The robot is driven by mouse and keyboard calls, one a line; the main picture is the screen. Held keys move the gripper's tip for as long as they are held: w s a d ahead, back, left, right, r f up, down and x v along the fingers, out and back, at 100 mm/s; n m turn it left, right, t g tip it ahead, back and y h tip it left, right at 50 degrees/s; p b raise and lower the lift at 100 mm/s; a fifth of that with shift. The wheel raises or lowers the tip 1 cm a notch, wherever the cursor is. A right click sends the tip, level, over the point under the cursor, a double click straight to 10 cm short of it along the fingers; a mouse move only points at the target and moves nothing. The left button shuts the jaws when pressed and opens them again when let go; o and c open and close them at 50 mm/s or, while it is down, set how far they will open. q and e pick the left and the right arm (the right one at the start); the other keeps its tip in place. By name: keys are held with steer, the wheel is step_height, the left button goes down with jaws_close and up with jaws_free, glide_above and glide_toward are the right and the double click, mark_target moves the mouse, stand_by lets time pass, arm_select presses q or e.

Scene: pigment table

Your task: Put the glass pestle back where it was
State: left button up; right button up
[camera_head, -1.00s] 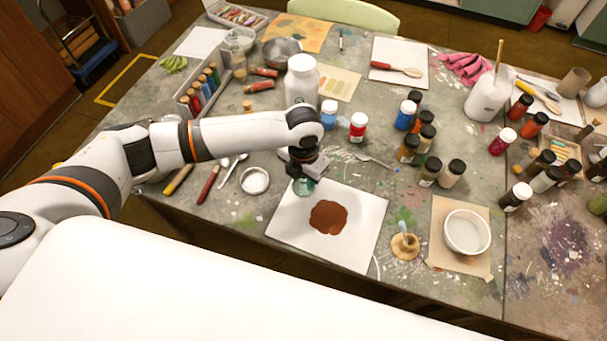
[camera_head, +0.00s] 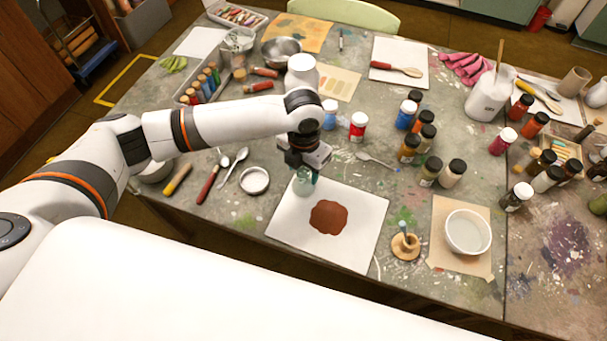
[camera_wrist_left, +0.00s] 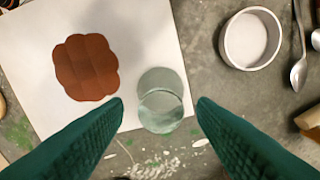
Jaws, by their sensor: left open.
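The glass pestle (camera_head: 303,183) is a pale green, clear glass piece at the upper left corner of a white board (camera_head: 352,258). In the left wrist view the pestle (camera_wrist_left: 161,88) shows as two overlapping round discs, near the board's edge. My left gripper (camera_head: 309,171) is open just above it. In the wrist view its green fingers stand on either side of the pestle, with gaps between. The fingers partly hide the pestle in the head view. My right gripper is not in view.
Red-brown pigment (camera_head: 328,217) lies on the board. A round white dish (camera_head: 254,180) and spoons lie to the left. A small wooden holder (camera_head: 406,245) and a white bowl (camera_head: 467,232) are to the right.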

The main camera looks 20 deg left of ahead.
arm_select(q)
step_height(320, 180, up, 8)
steer(key=shift+r+b, duration=0.1)
steer(key=shift+b, duration=0.2)
stand_by(0.4)
